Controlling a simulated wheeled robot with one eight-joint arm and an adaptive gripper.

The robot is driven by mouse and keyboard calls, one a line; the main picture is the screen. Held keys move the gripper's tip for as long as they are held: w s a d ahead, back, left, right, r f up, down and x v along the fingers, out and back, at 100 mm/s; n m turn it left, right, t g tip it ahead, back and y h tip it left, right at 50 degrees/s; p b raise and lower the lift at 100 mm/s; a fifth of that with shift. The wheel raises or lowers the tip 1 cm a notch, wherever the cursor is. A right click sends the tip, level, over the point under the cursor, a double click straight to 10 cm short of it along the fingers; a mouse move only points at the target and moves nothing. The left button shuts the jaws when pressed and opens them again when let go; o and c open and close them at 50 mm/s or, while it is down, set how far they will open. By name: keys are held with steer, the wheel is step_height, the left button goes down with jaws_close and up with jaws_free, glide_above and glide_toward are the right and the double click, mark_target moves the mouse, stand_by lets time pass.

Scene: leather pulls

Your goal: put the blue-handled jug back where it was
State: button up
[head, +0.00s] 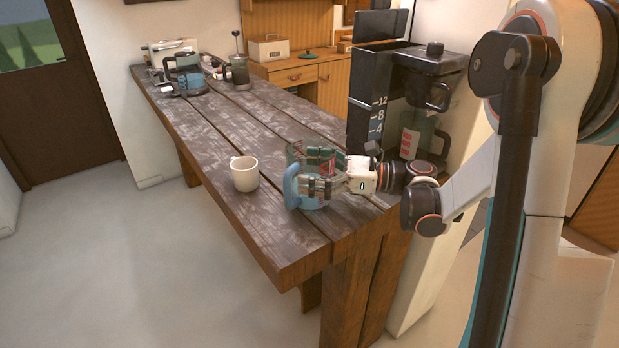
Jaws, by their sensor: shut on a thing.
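The blue-handled jug (291,186) is a clear, bluish see-through vessel near the front right of the wooden table in the head view. Its thick blue handle faces left. My gripper (317,172) reaches in from the right and is shut on the jug. One finger crosses in front of it and the other shows higher, partly through the clear wall. The jug looks upright. I cannot tell whether its base touches the table.
A cream mug (244,173) stands left of the jug on the table (215,125). A black coffee machine (420,95) stands behind my gripper at right. A glass kettle (187,76) and a French press (238,70) stand at the far end. The table's middle is clear.

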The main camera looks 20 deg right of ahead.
steer(key=shift+f, duration=0.45)
steer(key=shift+f, duration=0.1)
steer(key=o, duration=1.7)
steer(key=shift+s+d, duration=0.1)
steer(key=shift+d, duration=0.1)
steer(key=p+v, duration=0.2)
steer(key=v, duration=0.9)
steer(key=shift+s+d, duration=0.15)
steer(key=shift+d, duration=0.1)
